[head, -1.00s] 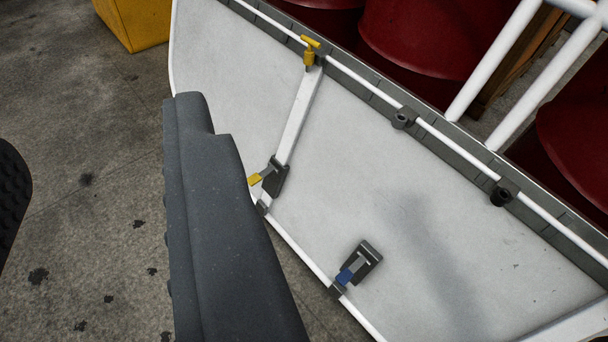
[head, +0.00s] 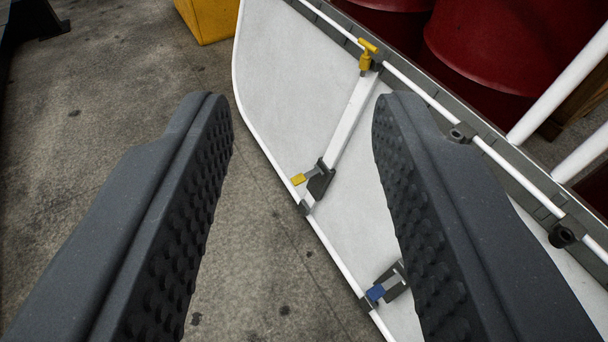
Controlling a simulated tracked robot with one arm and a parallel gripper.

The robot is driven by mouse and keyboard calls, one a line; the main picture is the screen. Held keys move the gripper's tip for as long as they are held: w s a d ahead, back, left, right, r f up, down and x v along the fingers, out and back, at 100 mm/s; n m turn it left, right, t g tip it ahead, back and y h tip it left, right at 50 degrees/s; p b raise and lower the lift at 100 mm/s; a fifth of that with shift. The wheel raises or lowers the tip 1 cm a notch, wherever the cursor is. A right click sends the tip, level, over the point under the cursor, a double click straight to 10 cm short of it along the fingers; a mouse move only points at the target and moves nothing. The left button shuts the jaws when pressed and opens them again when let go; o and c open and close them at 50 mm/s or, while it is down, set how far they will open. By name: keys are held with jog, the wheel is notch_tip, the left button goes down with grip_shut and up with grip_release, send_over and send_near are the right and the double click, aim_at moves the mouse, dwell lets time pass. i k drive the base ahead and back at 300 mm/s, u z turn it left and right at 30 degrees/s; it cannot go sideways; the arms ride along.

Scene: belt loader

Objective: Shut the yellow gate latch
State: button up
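The yellow-tipped latch lever (head: 299,180) is in the head view, joined to a dark latch block (head: 321,181) on the lower edge of the white panel (head: 290,100). The lever points left, out over the panel's edge; whether it is engaged cannot be told. A white bar (head: 352,123) runs from this block up to a yellow T-handle (head: 367,54) on the panel's upper rail. My gripper (head: 300,106) is open, its two dark studded fingers wide apart and empty. In the picture, the latch lies between the fingers, nearer the right one; no contact shows.
A blue-tipped latch (head: 376,292) sits lower on the same edge, partly hidden by my right finger. Dark red drums (head: 485,45) and white rails (head: 560,85) stand behind the panel. A yellow box (head: 208,18) stands at the top. Concrete floor (head: 110,80) is open at left.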

aim_at(299, 179)
jog(key=i, duration=0.95)
jog(key=k, duration=1.35)
jog(key=u, duration=0.45)
jog(key=i, duration=1.6)
jog(key=z, duration=0.65)
